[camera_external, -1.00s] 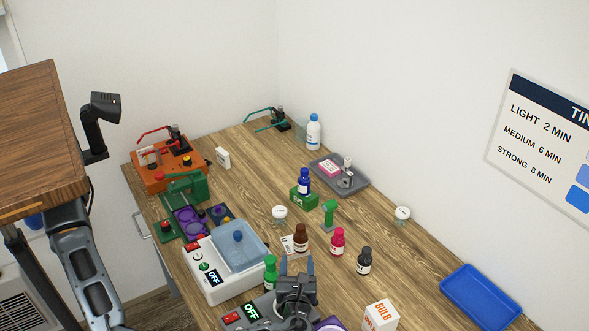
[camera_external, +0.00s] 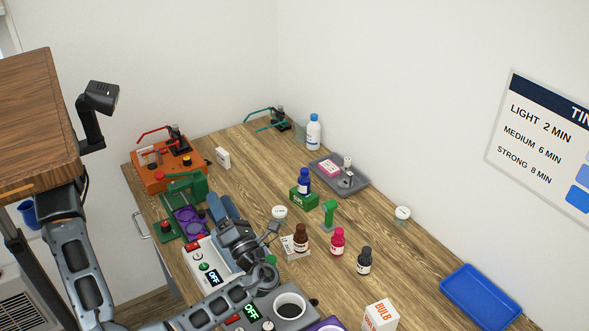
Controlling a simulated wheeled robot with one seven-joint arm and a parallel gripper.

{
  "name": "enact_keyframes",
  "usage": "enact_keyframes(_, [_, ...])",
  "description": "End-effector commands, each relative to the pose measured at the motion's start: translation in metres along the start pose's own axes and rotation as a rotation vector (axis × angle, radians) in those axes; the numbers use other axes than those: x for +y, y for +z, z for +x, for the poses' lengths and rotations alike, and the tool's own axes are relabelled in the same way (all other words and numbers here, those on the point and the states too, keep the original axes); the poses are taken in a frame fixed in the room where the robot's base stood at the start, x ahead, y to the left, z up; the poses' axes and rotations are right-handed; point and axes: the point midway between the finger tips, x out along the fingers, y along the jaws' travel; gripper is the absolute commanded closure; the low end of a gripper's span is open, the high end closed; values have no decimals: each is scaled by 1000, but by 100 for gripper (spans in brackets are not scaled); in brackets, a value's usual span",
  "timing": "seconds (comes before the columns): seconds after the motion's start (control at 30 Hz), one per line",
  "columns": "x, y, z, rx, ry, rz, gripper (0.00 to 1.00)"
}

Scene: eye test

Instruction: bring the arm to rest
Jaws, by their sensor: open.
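My gripper (camera_external: 222,203) is open, its two blue-grey fingers pointing toward the back left, with nothing seen between them. It is over the white box with the OFF display (camera_external: 213,278) and hides most of that box's blue lid. My arm (camera_external: 88,278) comes from the lower left and bends across the front of the bench to the gripper. Whether the fingers touch anything below cannot be told. A green bottle (camera_external: 270,260) is mostly hidden behind my wrist.
A brown bottle (camera_external: 301,239), a pink bottle (camera_external: 337,242) and a dark bottle (camera_external: 364,262) stand right of my gripper. A green stand (camera_external: 186,186) and an orange device (camera_external: 160,172) are at the back left. A blue tray (camera_external: 481,297) lies at the right. Bare wood shows between bottles and tray.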

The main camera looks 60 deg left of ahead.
Motion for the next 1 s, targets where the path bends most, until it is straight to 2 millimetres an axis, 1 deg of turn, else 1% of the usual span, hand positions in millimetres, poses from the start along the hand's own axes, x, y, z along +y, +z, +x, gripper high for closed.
enact_keyframes(0.03, [8,-3,16,5,62,71,42])
enact_keyframes(0.1, [19,-7,34,15,135,169,42])
enact_keyframes(0.2, [35,-12,54,36,227,292,42])
enact_keyframes(0.4, [62,-22,86,96,373,513,42])
enact_keyframes(0.47, [65,-28,94,107,394,578,42])
enact_keyframes(0.53, [59,-39,104,95,369,652,42])
enact_keyframes(0.67, [32,-61,114,40,261,721,42])
enact_keyframes(0.87, [-13,-99,134,-64,89,811,42])
enact_keyframes(1.0, [-47,-129,152,-161,-46,867,42])
